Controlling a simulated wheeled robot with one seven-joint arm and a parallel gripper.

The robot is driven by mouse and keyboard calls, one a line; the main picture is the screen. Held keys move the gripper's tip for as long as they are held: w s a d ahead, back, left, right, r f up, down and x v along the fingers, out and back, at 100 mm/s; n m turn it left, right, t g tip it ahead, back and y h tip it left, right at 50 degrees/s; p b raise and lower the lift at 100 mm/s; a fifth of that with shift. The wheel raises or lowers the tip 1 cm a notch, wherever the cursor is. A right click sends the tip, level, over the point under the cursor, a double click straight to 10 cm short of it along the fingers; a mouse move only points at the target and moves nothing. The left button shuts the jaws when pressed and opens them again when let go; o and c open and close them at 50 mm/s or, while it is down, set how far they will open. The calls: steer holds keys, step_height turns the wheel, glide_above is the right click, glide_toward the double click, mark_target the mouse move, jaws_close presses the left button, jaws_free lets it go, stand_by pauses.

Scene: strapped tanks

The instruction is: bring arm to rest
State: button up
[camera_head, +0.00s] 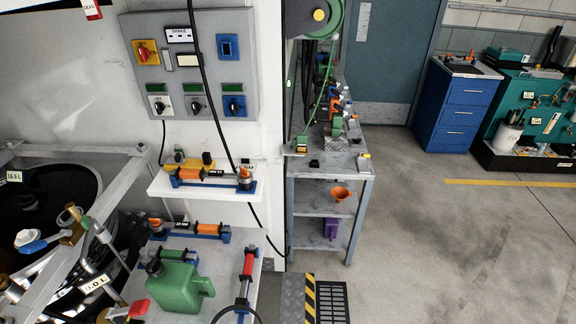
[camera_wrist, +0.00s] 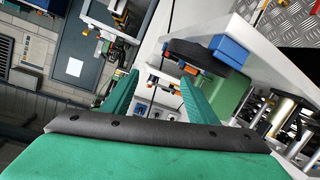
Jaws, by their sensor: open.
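My gripper (camera_wrist: 158,80) shows in the wrist view, with two green ribbed fingers spread apart. Nothing is held between them. The wrist view is strongly tilted, with a grey door (camera_wrist: 78,62) at left and a white shelf or bench surface (camera_wrist: 265,85) at right. A dark object with a blue block (camera_wrist: 228,52) and a green container (camera_wrist: 228,95) show beyond the right finger. I cannot make out my gripper or arm in the head view.
In the head view, a green jerrycan (camera_head: 177,287) stands on a low bench beside the tank frame (camera_head: 75,158). A small shelf (camera_head: 204,187) juts from the wall under a control panel (camera_head: 190,65). A metal rack (camera_head: 330,185) stands behind. Floor at right (camera_head: 450,250) is clear.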

steer(key=s+d+r+m+h, duration=0.1)
steer(key=s+d+m, duration=0.3)
steer(key=s, duration=0.8)
steer(key=shift+d+r, duration=0.6)
steer(key=shift+d, duration=0.45)
